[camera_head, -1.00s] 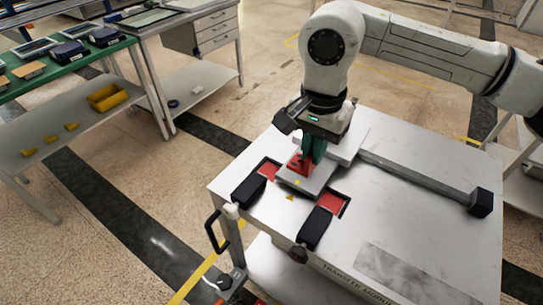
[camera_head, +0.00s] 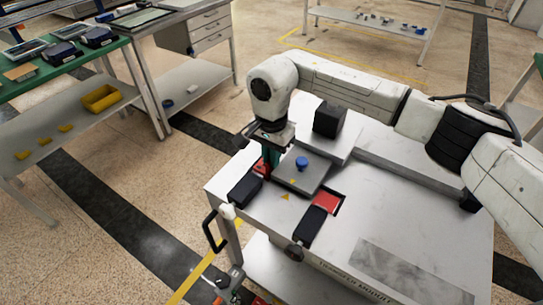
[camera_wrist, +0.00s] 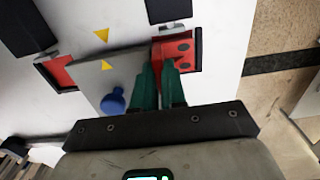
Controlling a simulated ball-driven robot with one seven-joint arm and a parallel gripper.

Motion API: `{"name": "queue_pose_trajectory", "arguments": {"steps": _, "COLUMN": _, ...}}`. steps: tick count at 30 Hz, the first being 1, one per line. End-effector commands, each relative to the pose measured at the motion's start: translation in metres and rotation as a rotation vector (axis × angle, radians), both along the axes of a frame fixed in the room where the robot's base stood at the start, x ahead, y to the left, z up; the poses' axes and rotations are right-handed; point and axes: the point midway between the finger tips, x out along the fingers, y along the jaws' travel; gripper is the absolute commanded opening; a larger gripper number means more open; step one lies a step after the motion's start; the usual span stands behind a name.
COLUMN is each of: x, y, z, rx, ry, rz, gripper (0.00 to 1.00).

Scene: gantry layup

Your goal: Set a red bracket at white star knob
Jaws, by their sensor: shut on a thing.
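My gripper (camera_head: 270,162) has green fingers and is shut on a red bracket (camera_head: 259,167), down at the left end of the grey plate (camera_head: 312,181). In the wrist view my gripper (camera_wrist: 160,68) points at the red bracket (camera_wrist: 183,48), which shows dark holes and lies at a dark-edged pocket; whether it is fully seated I cannot tell. The fingers hide part of it. A small pale knob (camera_wrist: 166,29) sits between this pocket and a black block (camera_wrist: 167,9); its star shape is not clear.
A blue knob (camera_head: 301,163) stands on the grey plate. A red pocket (camera_head: 327,202) lies at its right, with a black block (camera_head: 309,225) in front. Another black block (camera_head: 245,190) stands before my gripper. A black cube (camera_head: 329,118) stands behind. The tabletop's right side is clear.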

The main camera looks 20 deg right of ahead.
Motion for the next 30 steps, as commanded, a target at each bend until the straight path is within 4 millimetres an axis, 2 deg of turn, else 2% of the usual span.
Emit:
{"name": "queue_pose_trajectory", "arguments": {"steps": 12, "x": 0.0003, "y": 0.0001, "z": -0.0091, "rx": 0.000, "ry": -0.002, "rz": 0.000, "gripper": 0.00}}
{"name": "queue_pose_trajectory", "arguments": {"steps": 13, "x": 0.0002, "y": 0.0000, "z": -0.0094, "rx": 0.000, "ry": -0.001, "rz": 0.000, "gripper": 0.12}}
{"name": "queue_pose_trajectory", "arguments": {"steps": 21, "x": 0.0001, "y": 0.0001, "z": -0.0084, "rx": 0.000, "ry": -0.001, "rz": 0.000, "gripper": 0.37}}
{"name": "queue_pose_trajectory", "arguments": {"steps": 30, "x": 0.0000, "y": 0.0003, "z": -0.0036, "rx": 0.001, "ry": -0.001, "rz": 0.000, "gripper": 0.37}}
